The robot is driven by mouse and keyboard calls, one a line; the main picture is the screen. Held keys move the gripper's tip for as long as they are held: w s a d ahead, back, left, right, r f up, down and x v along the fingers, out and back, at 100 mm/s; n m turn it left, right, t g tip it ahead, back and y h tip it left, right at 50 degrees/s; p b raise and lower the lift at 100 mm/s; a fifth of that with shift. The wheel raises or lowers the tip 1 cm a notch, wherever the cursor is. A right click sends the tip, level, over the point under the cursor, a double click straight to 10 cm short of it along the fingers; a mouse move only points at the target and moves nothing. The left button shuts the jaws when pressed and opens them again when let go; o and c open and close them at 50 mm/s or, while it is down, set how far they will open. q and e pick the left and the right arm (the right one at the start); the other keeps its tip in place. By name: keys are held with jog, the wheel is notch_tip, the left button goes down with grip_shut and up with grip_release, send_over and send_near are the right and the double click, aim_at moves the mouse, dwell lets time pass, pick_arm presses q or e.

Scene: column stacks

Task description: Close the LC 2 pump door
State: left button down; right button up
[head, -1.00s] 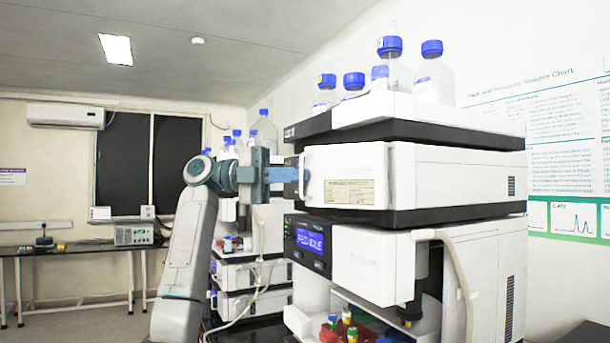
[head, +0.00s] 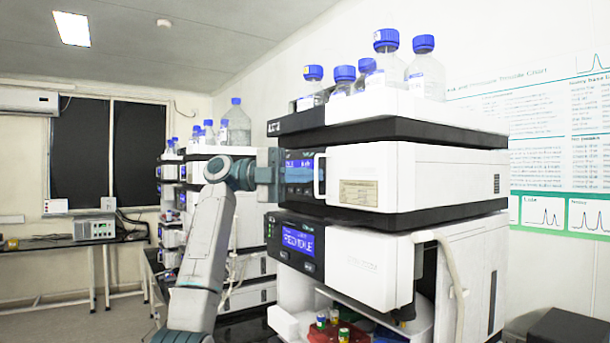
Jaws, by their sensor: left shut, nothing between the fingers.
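The nearest instrument stack carries a label (head: 275,127) on its top unit that looks like LC 2, though it is small. The pump door (head: 406,170) is the white front panel of the unit under the top one, with a white upright handle (head: 319,175) at its left edge. The door looks about flush with its unit, but I cannot tell if a small gap remains. My left gripper (head: 279,175) is shut and empty, left of the handle, in front of the dark display strip (head: 299,170). It is apart from the handle. My right gripper is not in view.
Several blue-capped bottles (head: 425,75) stand on top of the stack. A lit display unit (head: 357,262) is below the pump, with a pale hose (head: 447,262) at its right and small vials (head: 343,335) beneath. More stacks stand behind my left arm. The floor at left is partly clear.

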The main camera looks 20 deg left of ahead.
pick_arm(q)
jog(key=shift+a, duration=0.1)
jog(key=shift+a, duration=0.3)
jog(key=s+a+b, duration=0.1)
jog(key=a+b, duration=0.2)
jog(key=a, duration=0.7)
jog(key=shift+s, duration=0.2)
